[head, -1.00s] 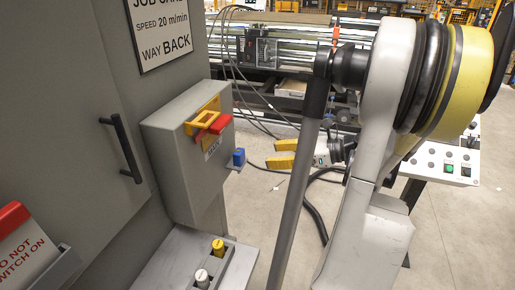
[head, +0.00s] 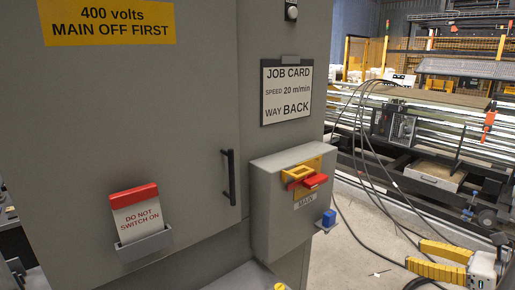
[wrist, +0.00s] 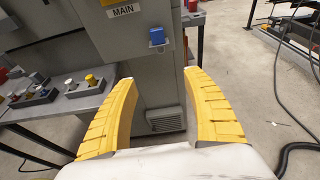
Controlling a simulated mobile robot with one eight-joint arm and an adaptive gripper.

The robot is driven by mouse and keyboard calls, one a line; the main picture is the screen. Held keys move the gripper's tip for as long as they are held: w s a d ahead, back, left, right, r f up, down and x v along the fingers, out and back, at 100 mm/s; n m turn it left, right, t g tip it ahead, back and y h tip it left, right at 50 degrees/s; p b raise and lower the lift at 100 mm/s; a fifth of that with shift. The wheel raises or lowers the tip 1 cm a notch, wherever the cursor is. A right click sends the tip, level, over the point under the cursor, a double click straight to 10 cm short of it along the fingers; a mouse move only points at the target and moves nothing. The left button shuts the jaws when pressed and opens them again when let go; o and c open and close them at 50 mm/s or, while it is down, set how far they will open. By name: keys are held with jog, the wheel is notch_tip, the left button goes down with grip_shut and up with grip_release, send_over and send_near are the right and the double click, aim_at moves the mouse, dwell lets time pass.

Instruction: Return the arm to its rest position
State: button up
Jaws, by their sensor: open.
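My gripper (head: 440,260) is at the lower right of the head view, with two yellow fingers apart and nothing between them. In the wrist view my gripper (wrist: 163,95) also shows open and empty, its fingers spread in front of the grey cabinet's lower part. The gripper is to the right of the grey MAIN switch box (head: 268,215) and apart from it. The box carries a red handle (head: 308,183) on a yellow plate. A blue block (head: 328,218) is on the box's right side. Most of my arm is outside the head view.
A grey cabinet (head: 130,110) fills the left, with a door handle (head: 229,178), a job card (head: 287,90) and a DO NOT SWITCH ON card (head: 136,212) in a holder. A bench (wrist: 62,112) with knobs stands left in the wrist view. Cables (wrist: 280,90) lie on the floor at right.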

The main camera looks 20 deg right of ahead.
jog(key=w+a+f+n+g, duration=0.1)
jog(key=w+a+n+g, duration=0.3)
jog(key=a, duration=0.5)
jog(key=w+a+f+n+g, duration=0.1)
jog(key=w+a+n+g, duration=0.1)
jog(key=a+n, duration=0.55)
jog(key=s+a+n+h, duration=0.2)
jog(key=s+a+n, duration=0.1)
jog(key=a+n, duration=0.5)
jog(key=s+a+n+h, duration=0.3)
jog(key=a+n, duration=0.6)
jog(key=n, duration=0.3)
jog(key=shift+s+a+r, duration=0.2)
jog(key=shift+s+r, duration=0.05)
jog(key=shift+s, duration=0.2)
